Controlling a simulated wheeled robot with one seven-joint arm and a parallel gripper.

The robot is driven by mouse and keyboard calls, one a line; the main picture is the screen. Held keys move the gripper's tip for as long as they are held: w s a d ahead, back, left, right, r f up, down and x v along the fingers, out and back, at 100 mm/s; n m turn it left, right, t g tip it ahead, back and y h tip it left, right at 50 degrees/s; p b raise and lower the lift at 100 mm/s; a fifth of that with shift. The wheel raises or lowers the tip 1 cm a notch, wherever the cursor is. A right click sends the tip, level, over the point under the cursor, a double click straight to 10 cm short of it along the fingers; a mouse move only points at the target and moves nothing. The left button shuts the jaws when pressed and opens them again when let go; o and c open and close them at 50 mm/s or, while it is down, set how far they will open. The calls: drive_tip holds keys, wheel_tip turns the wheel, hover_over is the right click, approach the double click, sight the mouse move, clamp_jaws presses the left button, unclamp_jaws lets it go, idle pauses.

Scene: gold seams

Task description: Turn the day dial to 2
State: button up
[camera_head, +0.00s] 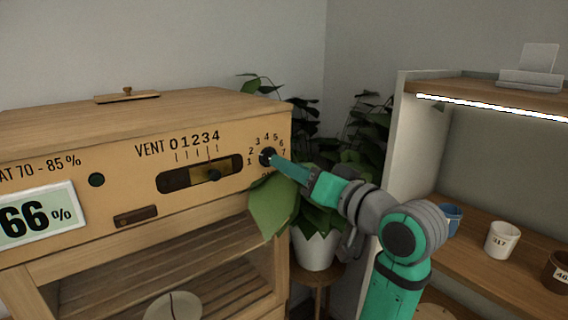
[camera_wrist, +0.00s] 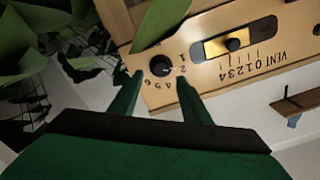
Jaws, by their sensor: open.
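The day dial (camera_head: 267,157) is a small black round knob on the right end of the wooden cabinet's front, with numbers arced around it. In the wrist view the dial (camera_wrist: 160,66) shows upside down, with the numbers to its right and below. I cannot tell surely which number its mark points at. My gripper (camera_head: 273,159) is at the dial in the head view and partly covers it. In the wrist view my gripper (camera_wrist: 160,78) is open, one green finger on each side of the dial's lower edge. No contact is clear.
The vent slider (camera_head: 213,174) sits left of the dial in a dark slot. A potted plant (camera_head: 316,248) stands right of the cabinet, and a large leaf (camera_head: 272,208) hangs just below the dial. A shelf with cups (camera_head: 502,239) is at the right.

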drive_tip(key=v, duration=0.6)
drive_tip(key=shift+s+d+f, duration=0.1)
wheel_tip(320, 180, down, 29)
drive_tip(key=w+m+t+h, duration=0.3)
drive_tip(key=m+h, duration=0.3)
drive_tip(key=m, duration=0.1)
drive_tip(key=s+a+f+h, duration=0.1)
drive_tip(key=s+f, duration=0.2)
drive_tip(key=f, duration=0.3)
drive_tip(key=s+f+h, duration=0.2)
drive_tip(key=s+f, duration=0.1)
drive_tip(key=f, duration=0.2)
drive_tip(key=s+a+f+g+h, duration=0.2)
drive_tip(key=s+f, duration=1)
drive_tip(key=s, duration=0.4)
drive_tip(key=s+a+n, duration=0.2)
drive_tip(key=s+n, duration=0.1)
drive_tip(key=s, duration=0.7)
drive_tip(key=s+a+r+n, duration=0.1)
drive_tip(key=s+a+n, duration=0.1)
drive_tip(key=s, duration=0.8)
drive_tip(key=shift+r+n, duration=0.2)
drive_tip(key=shift+n, duration=0.2)
